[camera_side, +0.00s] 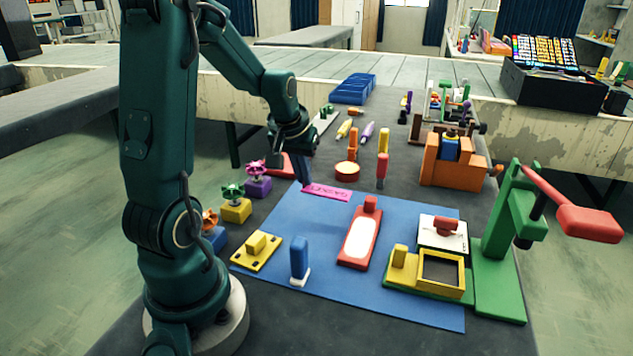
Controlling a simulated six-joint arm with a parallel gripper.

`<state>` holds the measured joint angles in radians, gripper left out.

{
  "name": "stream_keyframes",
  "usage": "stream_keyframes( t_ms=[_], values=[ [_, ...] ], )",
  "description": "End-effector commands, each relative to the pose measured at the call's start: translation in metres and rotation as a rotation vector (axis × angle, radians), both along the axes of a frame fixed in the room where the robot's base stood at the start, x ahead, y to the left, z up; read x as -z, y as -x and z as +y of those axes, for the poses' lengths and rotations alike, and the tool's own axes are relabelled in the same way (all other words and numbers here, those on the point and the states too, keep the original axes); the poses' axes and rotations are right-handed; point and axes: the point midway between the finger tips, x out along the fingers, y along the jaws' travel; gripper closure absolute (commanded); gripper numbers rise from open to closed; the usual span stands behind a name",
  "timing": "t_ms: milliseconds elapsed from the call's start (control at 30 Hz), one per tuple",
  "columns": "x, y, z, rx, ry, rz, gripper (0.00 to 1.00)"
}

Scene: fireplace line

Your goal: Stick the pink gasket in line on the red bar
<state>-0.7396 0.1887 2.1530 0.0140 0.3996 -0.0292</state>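The pink gasket (327,193) is a flat pink strip with dark marks on it, at the back edge of the blue mat (318,230). My gripper (304,182) points down at the strip's left end; I cannot tell whether it touches it. The finger gap is too small to make out. A flat red piece (277,168) lies just behind and left of my gripper, partly hidden by it. A red plate (352,259) with a white face and a red knob lies mid-mat. I cannot tell which red piece is the red bar.
A yellow plate (265,255) and a blue stamp-like block (299,258) stand on the front left of the mat. A yellow-green frame fixture (430,272) and a green press (500,265) with a red handle stand right. Colored valves (236,208) line the left edge.

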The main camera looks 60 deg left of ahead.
Motion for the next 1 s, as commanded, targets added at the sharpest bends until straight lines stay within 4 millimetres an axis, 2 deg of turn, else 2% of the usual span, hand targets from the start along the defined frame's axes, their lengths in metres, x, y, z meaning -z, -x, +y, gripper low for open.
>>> stream_keyframes(
  t_ms=[267, 467, 567, 800, 1000],
  values=[
    [-0.001, 0.004, -0.006, 0.175, 0.004, -0.003, 1.0],
    [-0.007, -0.003, -0.013, 0.396, 0.006, -0.005, 1.0],
    [-0.012, -0.011, -0.019, 0.565, 0.008, -0.006, 1.0],
    [-0.034, -0.048, -0.051, 1.143, 0.008, -0.006, 1.0],
    [-0.049, -0.07, -0.074, 1.439, 0.012, -0.002, 1.0]
  ],
)
